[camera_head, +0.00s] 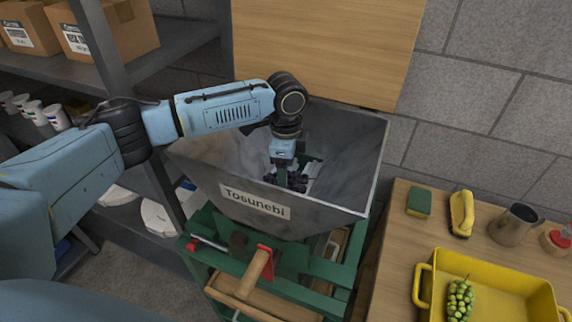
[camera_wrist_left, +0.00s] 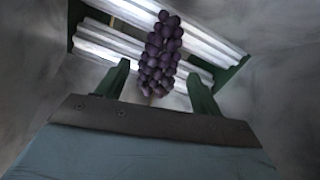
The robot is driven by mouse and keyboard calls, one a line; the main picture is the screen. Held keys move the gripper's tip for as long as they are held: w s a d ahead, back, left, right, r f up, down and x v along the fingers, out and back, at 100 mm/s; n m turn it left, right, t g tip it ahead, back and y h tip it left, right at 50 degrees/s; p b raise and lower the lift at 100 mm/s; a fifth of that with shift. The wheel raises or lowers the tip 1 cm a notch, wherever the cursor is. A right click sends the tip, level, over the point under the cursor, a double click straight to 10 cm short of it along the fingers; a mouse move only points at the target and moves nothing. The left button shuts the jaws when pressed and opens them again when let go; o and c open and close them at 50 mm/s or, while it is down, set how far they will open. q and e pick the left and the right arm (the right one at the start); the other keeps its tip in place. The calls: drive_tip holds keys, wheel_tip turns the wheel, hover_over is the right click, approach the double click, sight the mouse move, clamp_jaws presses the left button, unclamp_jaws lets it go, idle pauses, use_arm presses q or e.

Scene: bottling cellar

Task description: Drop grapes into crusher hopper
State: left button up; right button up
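The grey metal crusher hopper (camera_head: 345,150), labelled "Tosunebi", stands in the middle of the head view. My left gripper (camera_head: 294,165) reaches down inside it. In the left wrist view the gripper (camera_wrist_left: 159,72) has its two fingers wide apart. A dark purple grape bunch (camera_wrist_left: 162,50) shows between and beyond the fingertips, with gaps on both sides, over ridged metal rollers (camera_wrist_left: 112,42). Whether it rests on the rollers or hangs above them cannot be told. The bunch (camera_head: 288,181) is partly hidden in the head view. My right gripper is out of view.
A yellow tray (camera_head: 510,292) with green grapes (camera_head: 460,299) stands on the wooden table (camera_head: 397,262) at right. Shelves (camera_head: 175,45) are at left.

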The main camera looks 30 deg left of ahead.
use_arm(q)
drive_tip(key=shift+o, duration=1.4)
drive_tip(key=shift+r, duration=0.15)
wheel_tip(320, 180, up, 13)
